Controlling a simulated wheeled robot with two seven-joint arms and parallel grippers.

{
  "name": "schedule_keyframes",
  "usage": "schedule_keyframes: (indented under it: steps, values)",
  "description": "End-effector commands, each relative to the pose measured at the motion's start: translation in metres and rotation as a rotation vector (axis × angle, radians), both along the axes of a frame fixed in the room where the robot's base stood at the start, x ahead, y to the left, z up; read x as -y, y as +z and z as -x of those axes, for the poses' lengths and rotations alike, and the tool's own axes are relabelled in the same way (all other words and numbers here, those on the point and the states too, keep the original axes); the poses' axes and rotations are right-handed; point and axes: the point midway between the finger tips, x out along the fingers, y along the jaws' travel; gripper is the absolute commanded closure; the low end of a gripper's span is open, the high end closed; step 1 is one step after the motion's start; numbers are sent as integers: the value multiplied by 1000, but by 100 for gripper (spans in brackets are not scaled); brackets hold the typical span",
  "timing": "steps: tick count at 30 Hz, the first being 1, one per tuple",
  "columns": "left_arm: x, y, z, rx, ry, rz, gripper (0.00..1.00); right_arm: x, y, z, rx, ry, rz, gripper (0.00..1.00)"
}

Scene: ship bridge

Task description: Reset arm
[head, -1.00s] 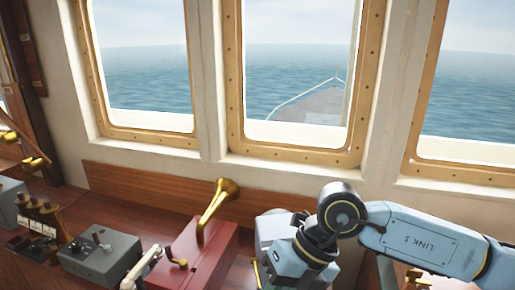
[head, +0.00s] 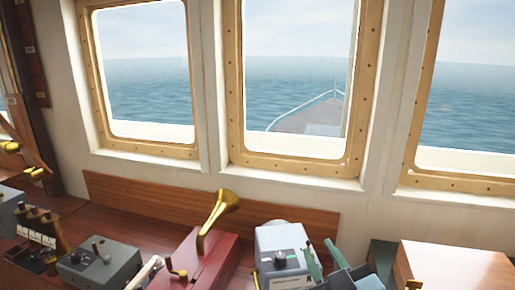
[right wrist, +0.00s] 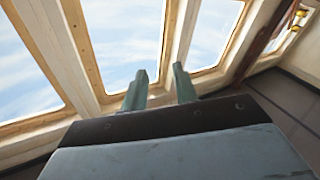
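My right gripper (head: 317,246) shows at the bottom of the head view, to the right of the grey box with a black knob (head: 279,257). Its two teal fingers point up and stand apart with nothing between them. In the right wrist view the gripper (right wrist: 158,72) also shows spread, empty fingers, with window frames and sky beyond. I cannot tell whether it touches the grey box. The rest of my right arm is mostly below the head view. My left gripper is not in view.
A red box (head: 214,262) with a brass horn (head: 219,217) stands left of the grey box. A grey lever unit (head: 98,262) and several brass levers are farther left. A wooden box (head: 460,266) stands at the right. Windows (head: 295,80) line the wall behind.

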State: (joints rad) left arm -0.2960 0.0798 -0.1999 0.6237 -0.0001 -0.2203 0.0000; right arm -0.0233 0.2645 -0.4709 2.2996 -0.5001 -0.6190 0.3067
Motion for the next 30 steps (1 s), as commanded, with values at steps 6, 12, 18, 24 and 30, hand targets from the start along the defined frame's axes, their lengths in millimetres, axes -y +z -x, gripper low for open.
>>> schedule_keyframes:
  steps: [6,12,18,24,30]
  values:
    - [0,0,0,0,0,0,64,67,-135,65,-619,-215,-30,71]
    - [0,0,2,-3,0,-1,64,92,-202,145,-1021,-267,-17,71]
    - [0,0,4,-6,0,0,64,103,-236,222,-1334,-263,-3,71]
    - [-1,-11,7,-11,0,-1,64,101,-297,220,-1387,-259,7,71]
    - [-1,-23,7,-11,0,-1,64,100,-374,216,-1413,-258,15,71]
